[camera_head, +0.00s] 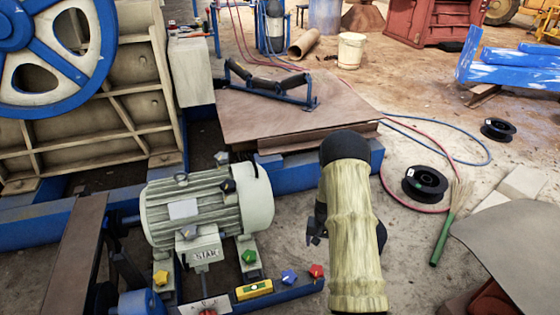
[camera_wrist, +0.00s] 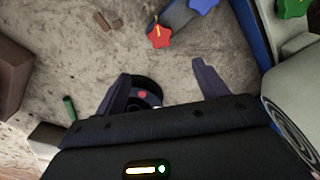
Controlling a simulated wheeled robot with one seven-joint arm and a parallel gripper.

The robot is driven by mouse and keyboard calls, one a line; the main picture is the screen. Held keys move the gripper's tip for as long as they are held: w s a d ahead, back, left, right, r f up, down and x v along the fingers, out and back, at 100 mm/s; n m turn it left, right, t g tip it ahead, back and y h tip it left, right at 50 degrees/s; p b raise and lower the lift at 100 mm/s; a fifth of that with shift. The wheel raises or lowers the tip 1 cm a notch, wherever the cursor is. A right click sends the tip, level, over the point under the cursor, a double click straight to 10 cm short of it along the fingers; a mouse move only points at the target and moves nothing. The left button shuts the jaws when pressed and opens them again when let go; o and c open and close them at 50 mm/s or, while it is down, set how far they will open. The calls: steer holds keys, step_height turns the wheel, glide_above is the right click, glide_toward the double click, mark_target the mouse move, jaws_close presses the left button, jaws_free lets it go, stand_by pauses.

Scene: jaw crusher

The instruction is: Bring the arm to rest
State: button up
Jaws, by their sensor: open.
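My arm (camera_head: 352,230) has a pale, wood-patterned sleeve and a dark rounded joint at its upper end. It stands right of the electric motor in the head view. My gripper (camera_head: 314,232) shows only partly at the left side of the arm, over the floor. In the wrist view my gripper (camera_wrist: 162,76) has its two dark fingers spread apart with nothing held between them. A dark round thing with a red spot (camera_wrist: 147,94) shows behind the fingers; I cannot tell what it is.
The motor (camera_head: 190,213) stands close left of my arm. A red star knob (camera_head: 316,271), a blue star knob (camera_head: 289,277) and a yellow level (camera_head: 254,289) are low in front. A black reel (camera_head: 425,184) and green-handled brush (camera_head: 443,238) lie right.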

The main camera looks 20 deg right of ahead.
steer(key=shift+r, duration=0.1)
steer(key=s+a+r+n+t+p, duration=0.1)
steer(key=s+a+r+p, duration=0.2)
steer(key=r, duration=0.8)
steer(key=s+a+r+n+p, duration=0.1)
steer(key=s+a+r+n, duration=0.1)
steer(key=a+r, duration=0.65)
steer(key=s+a+r+n+t+p, duration=0.1)
steer(key=s+a+r+p, duration=0.1)
steer(key=s+r, duration=0.55)
steer(key=s+a+r+n+t+p, duration=0.1)
steer(key=s+a+r+n+p, duration=0.15)
steer(key=s+r, duration=0.5)
step_height(320, 180, up, 39)
steer(key=w+p, duration=0.1)
steer(key=p, duration=3.6)
steer(key=shift+w+d+m+p, duration=0.2)
steer(key=shift+w+m+p, duration=0.15)
steer(key=shift+m, duration=0.1)
